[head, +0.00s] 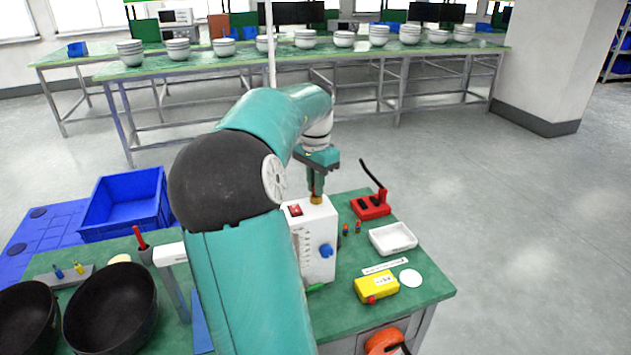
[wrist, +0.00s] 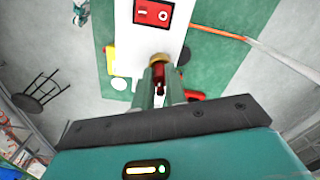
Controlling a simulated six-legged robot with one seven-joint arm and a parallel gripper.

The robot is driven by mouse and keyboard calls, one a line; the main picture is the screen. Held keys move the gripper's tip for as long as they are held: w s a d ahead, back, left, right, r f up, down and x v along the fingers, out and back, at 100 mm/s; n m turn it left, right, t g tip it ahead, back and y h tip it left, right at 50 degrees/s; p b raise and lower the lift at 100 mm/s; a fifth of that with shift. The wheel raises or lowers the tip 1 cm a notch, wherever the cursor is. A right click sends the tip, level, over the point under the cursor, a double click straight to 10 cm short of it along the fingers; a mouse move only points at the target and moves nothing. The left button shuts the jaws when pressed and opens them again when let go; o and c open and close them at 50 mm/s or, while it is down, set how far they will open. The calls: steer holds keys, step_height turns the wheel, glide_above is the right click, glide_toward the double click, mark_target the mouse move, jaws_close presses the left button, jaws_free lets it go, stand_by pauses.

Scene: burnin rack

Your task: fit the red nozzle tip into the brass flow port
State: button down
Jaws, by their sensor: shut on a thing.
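My gripper (head: 316,186) is shut on the red nozzle tip and points down over the white box (head: 319,245). The brass flow port (head: 316,199) stands on top of that box, directly under my fingers. In the wrist view, the red nozzle tip (wrist: 158,73) shows between the fingers of my gripper (wrist: 160,80), right against the brass flow port (wrist: 160,58) in the picture. My fingers hide part of the tip and port, so I cannot tell how far the tip is in.
Black bowls (head: 110,308) stand at the left on the green bench.

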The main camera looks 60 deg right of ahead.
steer(key=shift+f, duration=0.3)
steer(key=c, duration=1.3)
jaws_free()
steer(key=shift+c, duration=0.2)
step_height(320, 180, up, 14)
steer(key=shift+a+f, duration=0.1)
steer(key=shift+f, duration=0.05)
